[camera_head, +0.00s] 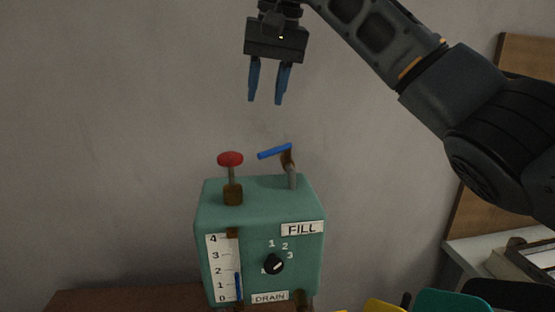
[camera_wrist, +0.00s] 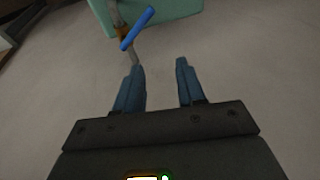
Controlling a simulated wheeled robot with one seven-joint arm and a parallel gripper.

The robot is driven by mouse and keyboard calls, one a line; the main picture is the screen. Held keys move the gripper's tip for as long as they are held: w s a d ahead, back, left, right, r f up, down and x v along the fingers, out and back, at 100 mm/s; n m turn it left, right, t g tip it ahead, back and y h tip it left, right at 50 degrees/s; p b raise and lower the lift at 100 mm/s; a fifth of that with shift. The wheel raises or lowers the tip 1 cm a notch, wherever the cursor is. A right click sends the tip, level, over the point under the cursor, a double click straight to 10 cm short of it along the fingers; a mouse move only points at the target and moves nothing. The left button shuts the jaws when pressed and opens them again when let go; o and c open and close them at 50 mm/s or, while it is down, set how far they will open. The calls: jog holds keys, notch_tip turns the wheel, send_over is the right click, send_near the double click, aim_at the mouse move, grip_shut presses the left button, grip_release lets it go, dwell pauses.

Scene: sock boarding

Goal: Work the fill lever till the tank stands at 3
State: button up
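A green tank box (camera_head: 211,214) stands below my gripper in the head view. Its fill lever (camera_head: 275,151) has a blue handle on a brown pivot and grey post, at the top right above the FILL label (camera_head: 302,229). The handle points left and slightly down. The white gauge (camera_head: 217,262) runs from 0 to 4, and its blue column (camera_head: 238,286) ends near 2. My gripper (camera_head: 266,101) is open and empty, above and apart from the lever. In the wrist view the blue lever (camera_wrist: 138,28) lies beyond the fingertips (camera_wrist: 160,66).
A red mushroom knob (camera_head: 230,159) stands on the box's top left. A black dial (camera_head: 273,264) marked 1, 2, 3 and a DRAIN label (camera_head: 269,297) are on the front. A pale side table (camera_head: 480,246) stands at right. The space around my gripper is clear.

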aim_at(279, 149)
jog(key=shift+d+f+m+g+h+b, duration=0.1)
jog(key=shift+d+f+m+g+b, duration=0.2)
jog(key=shift+f+m+b, duration=0.95)
jog(key=shift+d+f+m+g+h+b, duration=0.1)
jog(key=shift+d+f+m+b, duration=0.35)
jog(key=shift+f+m, duration=1.65)
jog(key=shift+d+f+m+g+h+b, duration=0.1)
jog(key=shift+d+f+m+g+b, duration=0.15)
jog(key=shift+f+m+b, duration=1)
jog(key=shift+f+m+p, duration=0.1)
jog(key=shift+m+p, duration=0.3)
jog(key=shift+m, duration=0.3)
jog(key=shift+c, duration=0.5)
grip_shut()
